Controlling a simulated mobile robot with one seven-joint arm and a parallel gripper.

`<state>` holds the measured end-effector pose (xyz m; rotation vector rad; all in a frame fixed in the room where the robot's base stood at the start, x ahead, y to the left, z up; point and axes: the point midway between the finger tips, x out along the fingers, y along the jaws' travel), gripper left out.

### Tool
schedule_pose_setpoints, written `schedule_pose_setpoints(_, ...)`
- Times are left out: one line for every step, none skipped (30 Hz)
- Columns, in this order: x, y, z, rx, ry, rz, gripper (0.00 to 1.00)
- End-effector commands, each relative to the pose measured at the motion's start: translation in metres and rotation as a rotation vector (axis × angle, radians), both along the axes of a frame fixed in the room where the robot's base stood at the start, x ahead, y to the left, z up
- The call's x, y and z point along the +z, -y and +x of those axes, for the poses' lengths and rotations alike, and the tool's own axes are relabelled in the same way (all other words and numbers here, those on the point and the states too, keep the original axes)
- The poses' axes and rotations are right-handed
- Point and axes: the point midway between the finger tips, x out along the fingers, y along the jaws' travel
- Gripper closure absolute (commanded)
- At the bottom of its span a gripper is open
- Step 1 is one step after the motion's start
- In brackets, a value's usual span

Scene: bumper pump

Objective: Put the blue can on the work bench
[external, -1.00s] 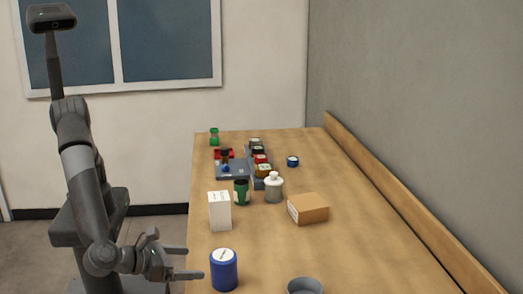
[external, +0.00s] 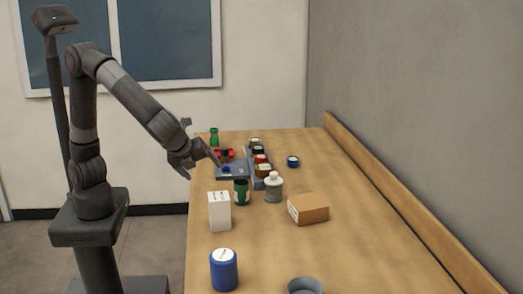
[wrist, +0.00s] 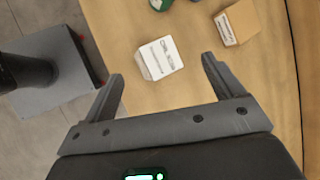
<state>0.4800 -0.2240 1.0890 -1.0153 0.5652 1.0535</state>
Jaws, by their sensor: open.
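A blue can (external: 224,271) with a white label on top stands upright on the wooden work bench (external: 345,255), near its front left edge. My gripper (external: 203,142) is open and empty, raised over the bench's left edge toward the far end, well away from the blue can. In the wrist view my gripper (wrist: 162,72) shows both fingers apart, with a white box (wrist: 160,58) below and between them. The blue can is not in the wrist view.
The white box (external: 219,211), a green can (external: 241,192), a white bottle (external: 274,188) and a cardboard box (external: 308,209) stand mid-bench. A grey bowl (external: 304,286) is at the front. A grey tray (external: 232,173) and several jars lie farther back. The bench's right side is clear.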

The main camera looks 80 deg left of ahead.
Motion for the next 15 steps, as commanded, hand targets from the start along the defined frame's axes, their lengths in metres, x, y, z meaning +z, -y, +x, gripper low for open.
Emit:
schedule_pose_setpoints(0.009,-0.026,-0.006,0.080,0.011,-0.064,0.14)
schedule_pose_setpoints(0.012,-0.039,-0.010,0.125,0.016,-0.102,0.14)
schedule_pose_setpoints(0.016,-0.055,-0.017,0.187,0.024,-0.153,0.14)
schedule_pose_setpoints(0.019,-0.068,-0.022,0.234,0.032,-0.190,0.14)
schedule_pose_setpoints(0.022,-0.079,-0.027,0.281,0.039,-0.227,0.14)
schedule_pose_setpoints(0.025,-0.094,-0.035,0.342,0.050,-0.277,0.14)
schedule_pose_setpoints(0.027,-0.104,-0.041,0.390,0.060,-0.315,0.14)
schedule_pose_setpoints(0.029,-0.115,-0.048,0.435,0.070,-0.351,0.14)
schedule_pose_setpoints(0.031,-0.127,-0.057,0.498,0.084,-0.401,0.14)
schedule_pose_setpoints(0.033,-0.136,-0.064,0.544,0.096,-0.437,0.14)
schedule_pose_setpoints(0.035,-0.145,-0.071,0.590,0.108,-0.474,0.14)
schedule_pose_setpoints(0.036,-0.156,-0.081,0.651,0.125,-0.523,0.14)
schedule_pose_setpoints(0.037,-0.163,-0.088,0.697,0.139,-0.560,0.14)
schedule_pose_setpoints(0.038,-0.170,-0.095,0.743,0.152,-0.596,0.14)
schedule_pose_setpoints(0.039,-0.178,-0.106,0.804,0.172,-0.645,0.14)
